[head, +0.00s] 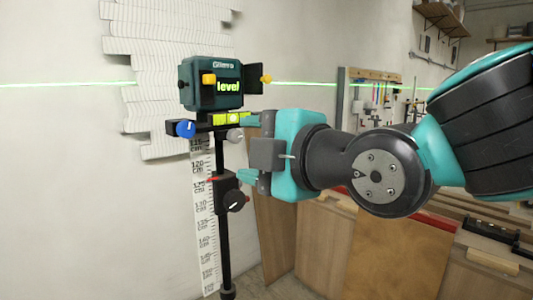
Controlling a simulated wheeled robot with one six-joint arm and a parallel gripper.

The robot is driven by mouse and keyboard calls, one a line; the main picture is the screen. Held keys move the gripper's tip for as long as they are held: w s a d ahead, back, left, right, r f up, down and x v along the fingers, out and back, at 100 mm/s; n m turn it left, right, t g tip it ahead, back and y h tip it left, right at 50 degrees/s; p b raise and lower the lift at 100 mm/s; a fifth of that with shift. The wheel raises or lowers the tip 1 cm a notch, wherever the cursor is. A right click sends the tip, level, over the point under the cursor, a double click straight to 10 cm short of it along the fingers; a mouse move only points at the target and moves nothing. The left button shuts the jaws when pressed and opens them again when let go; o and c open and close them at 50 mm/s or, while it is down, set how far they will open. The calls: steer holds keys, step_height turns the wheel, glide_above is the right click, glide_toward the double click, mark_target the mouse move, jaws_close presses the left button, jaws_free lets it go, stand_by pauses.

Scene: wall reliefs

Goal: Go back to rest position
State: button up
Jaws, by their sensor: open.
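My gripper (248,150) is in the head view, to the right of a black stand (220,240). Its teal fingers are apart and point left, one near the grey knob under the level and one near the height clamp. Nothing shows between them, and I cannot tell whether a finger touches the stand. A dark green laser level (212,85) with yellow knobs sits on top of the stand and displays "level". Below it are a blue knob (185,128), a yellow-green bubble vial (232,118) and a black clamp knob (234,200).
A white measuring scale (205,225) runs beside the stand. A green laser line crosses the wall (50,150), which bears a white wavy relief (122,45). Wooden panels (395,255) stand at the lower right. A tool board (375,90) and shelf (440,18) are behind.

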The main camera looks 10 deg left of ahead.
steer(key=s+d+f+m+g+h, duration=0.3)
steer(key=s+d+f+m+g, duration=0.1)
steer(key=d+f+m, duration=0.35)
steer(key=s+d+f+m+g+h, duration=0.35)
steer(key=d+f+m, duration=0.3)
steer(key=d, duration=0.25)
steer(key=s+d+f+m+g+h+p, duration=0.1)
steer(key=s+d+f+m+g+h, duration=0.2)
steer(key=s+d+m, duration=0.4)
step_height(320, 180, up, 13)
steer(key=a+n+p, duration=0.1)
steer(key=n+p, duration=0.1)
steer(key=p, duration=1)
steer(key=shift+s+a+r+y+p, duration=0.2)
steer(key=shift+s+a+y+p, duration=0.15)
steer(key=shift+y+p, duration=0.1)
